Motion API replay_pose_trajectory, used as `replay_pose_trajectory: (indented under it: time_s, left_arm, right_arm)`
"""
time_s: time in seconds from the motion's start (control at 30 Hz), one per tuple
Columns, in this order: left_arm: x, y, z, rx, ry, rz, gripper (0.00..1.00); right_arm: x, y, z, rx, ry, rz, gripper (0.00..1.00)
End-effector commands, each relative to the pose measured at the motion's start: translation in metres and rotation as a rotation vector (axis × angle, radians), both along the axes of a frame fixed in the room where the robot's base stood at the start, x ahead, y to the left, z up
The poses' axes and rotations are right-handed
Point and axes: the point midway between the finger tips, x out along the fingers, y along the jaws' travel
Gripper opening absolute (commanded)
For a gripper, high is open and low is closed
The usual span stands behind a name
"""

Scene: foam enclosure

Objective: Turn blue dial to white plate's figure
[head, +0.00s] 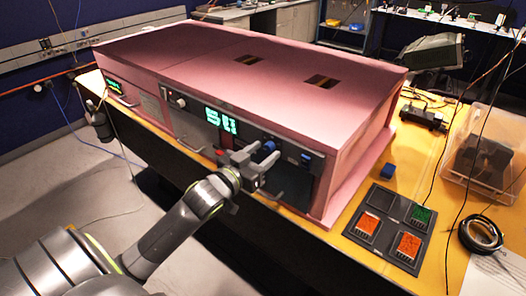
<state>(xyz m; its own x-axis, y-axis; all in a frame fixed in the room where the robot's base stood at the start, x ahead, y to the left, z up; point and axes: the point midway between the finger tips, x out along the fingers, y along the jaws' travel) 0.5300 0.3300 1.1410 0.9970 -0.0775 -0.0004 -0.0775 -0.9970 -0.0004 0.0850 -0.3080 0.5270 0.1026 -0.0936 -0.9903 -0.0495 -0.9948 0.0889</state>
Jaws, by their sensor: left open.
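The pink foam enclosure (250,65) has a dark front panel with a lit green display (220,120). A blue dial (268,147) sits on the panel to the right of the display, partly hidden by my gripper. My left gripper (258,158) is open at the panel, with its fingers close around or just in front of the dial. I cannot tell whether they touch it. I cannot make out a white plate with a figure, nor the dial's pointer.
A pale knob (180,102) and a red button area (221,152) are on the panel. Handles stick out along the front. A dark tray (390,226) with red and green modules, a small blue block (389,170) and a clear bin (484,150) stand on the right of the table.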

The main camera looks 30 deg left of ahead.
Motion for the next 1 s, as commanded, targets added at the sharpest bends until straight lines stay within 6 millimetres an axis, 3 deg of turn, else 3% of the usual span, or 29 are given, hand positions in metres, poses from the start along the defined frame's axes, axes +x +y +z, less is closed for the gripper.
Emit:
replay_pose_trajectory:
  time_s: [0.37, 0.7, 1.0]
  left_arm:
    - [0.0050, -0.0006, -0.0003, 0.000, 0.000, 0.000, 0.47]
    - [0.0048, -0.0005, -0.0002, 0.000, 0.000, 0.000, 0.02]
    - [0.0049, -0.0004, -0.0003, 0.037, -0.003, 0.000, 0.02]
  right_arm:
    - [-0.0003, 0.0001, 0.0005, 0.000, 0.000, 0.000, 0.36]
    - [-0.0002, 0.0003, 0.0005, 0.000, 0.000, 0.000, 0.36]
    - [-0.0002, 0.0011, 0.0001, 0.001, 0.000, -0.001, 0.36]
